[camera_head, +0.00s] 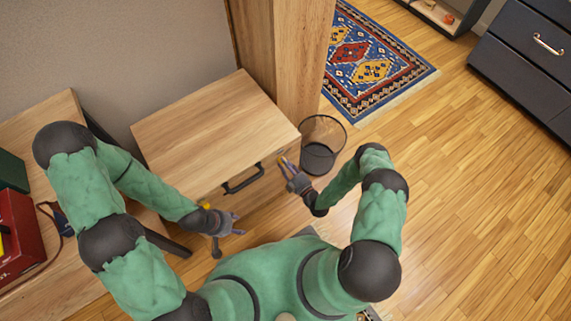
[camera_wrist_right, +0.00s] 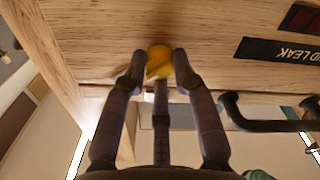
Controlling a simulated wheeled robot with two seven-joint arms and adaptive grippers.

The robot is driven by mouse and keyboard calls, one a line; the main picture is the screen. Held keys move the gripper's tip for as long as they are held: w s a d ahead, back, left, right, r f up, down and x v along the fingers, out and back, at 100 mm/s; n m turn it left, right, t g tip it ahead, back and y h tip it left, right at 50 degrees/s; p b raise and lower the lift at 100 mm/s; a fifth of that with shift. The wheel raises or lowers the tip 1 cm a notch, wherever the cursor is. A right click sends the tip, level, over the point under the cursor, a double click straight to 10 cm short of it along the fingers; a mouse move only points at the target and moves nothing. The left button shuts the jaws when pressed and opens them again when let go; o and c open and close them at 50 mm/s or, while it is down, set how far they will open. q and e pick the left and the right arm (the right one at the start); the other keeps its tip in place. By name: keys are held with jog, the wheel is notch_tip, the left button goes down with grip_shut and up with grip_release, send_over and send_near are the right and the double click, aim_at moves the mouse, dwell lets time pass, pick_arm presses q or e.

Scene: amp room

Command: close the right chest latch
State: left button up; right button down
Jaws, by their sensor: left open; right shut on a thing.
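The wooden chest (camera_head: 215,120) stands in front of me with its lid down. It has a black handle (camera_head: 243,180) on its front, which also shows at the right of the right wrist view (camera_wrist_right: 265,115). My right gripper (camera_head: 284,164) is at the front right corner of the chest. In the right wrist view its fingers (camera_wrist_right: 159,70) are closed around a small yellow piece, the right chest latch (camera_wrist_right: 159,58), against the wood. The fingers hide part of the latch, so I cannot tell its exact position. My left gripper (camera_head: 238,223) is open and apart from the chest, left of the handle.
A black wire bin (camera_head: 323,140) stands just right of the chest. A wooden table (camera_head: 55,260) with a red box (camera_head: 18,235) is at the left. A wooden post (camera_head: 300,60) rises behind the chest. The floor at the right is clear.

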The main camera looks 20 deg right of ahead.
jog(key=n, duration=1)
jog(key=shift+n+p, duration=0.3)
dwell(0.4)
jog(key=c, duration=1)
grip_release()
jog(key=v, duration=1.2)
jog(key=shift+w, duration=0.1)
